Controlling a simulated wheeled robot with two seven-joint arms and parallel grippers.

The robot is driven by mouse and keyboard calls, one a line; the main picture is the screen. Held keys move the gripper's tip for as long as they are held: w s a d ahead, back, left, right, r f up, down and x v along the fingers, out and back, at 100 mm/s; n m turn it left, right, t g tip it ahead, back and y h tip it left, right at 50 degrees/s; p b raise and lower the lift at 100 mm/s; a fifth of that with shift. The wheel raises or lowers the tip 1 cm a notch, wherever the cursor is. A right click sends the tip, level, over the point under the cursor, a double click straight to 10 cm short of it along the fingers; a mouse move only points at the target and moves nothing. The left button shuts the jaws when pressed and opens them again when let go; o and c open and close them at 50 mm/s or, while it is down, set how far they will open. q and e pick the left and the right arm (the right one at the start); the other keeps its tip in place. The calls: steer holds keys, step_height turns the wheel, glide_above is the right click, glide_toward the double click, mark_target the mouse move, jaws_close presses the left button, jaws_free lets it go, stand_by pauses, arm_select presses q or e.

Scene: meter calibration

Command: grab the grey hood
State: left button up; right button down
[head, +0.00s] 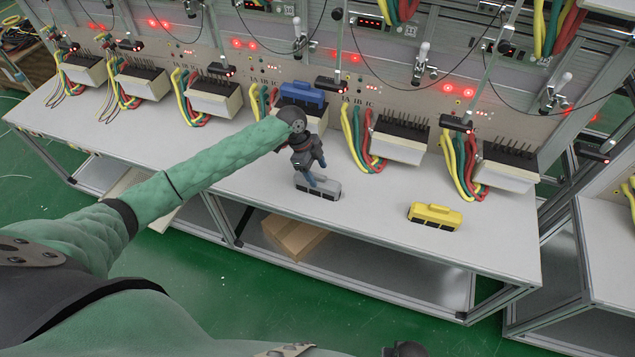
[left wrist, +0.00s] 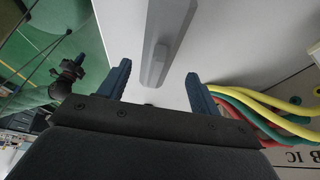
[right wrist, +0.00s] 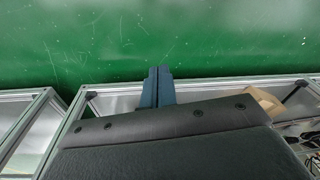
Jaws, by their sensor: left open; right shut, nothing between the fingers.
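The grey hood (head: 318,188) lies on the white bench top near its front edge. It also shows in the left wrist view (left wrist: 165,40), with its raised ridge between my left fingers. My left gripper (head: 316,177) is open just above and behind the hood, with one finger on each side of the ridge in the left wrist view (left wrist: 158,85). I cannot tell whether the fingers touch it. My right gripper (right wrist: 157,85) is shut and empty, over the green floor and the bench frame in the right wrist view.
A yellow hood (head: 434,215) lies on the bench to the right. A blue hood (head: 302,95) sits on a meter block behind my left gripper. Several blocks with coloured cables line the panel. A cardboard box (head: 294,236) stands on the shelf below. The bench between the grey and yellow hoods is clear.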

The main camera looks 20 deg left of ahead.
arm_select(q)
steer(key=shift+s+p+x, duration=0.25)
steer(key=shift+p+x, duration=0.3)
steer(key=shift+x, duration=0.55)
steer(key=shift+d+f, duration=0.15)
steer(key=shift+f, duration=0.45)
arm_select(e)
steer(key=f, duration=0.3)
steer(key=s+d+f, duration=0.1)
steer(key=shift+f, duration=0.3)
arm_select(q)
steer(key=shift+c, duration=0.4)
steer(key=c, duration=1)
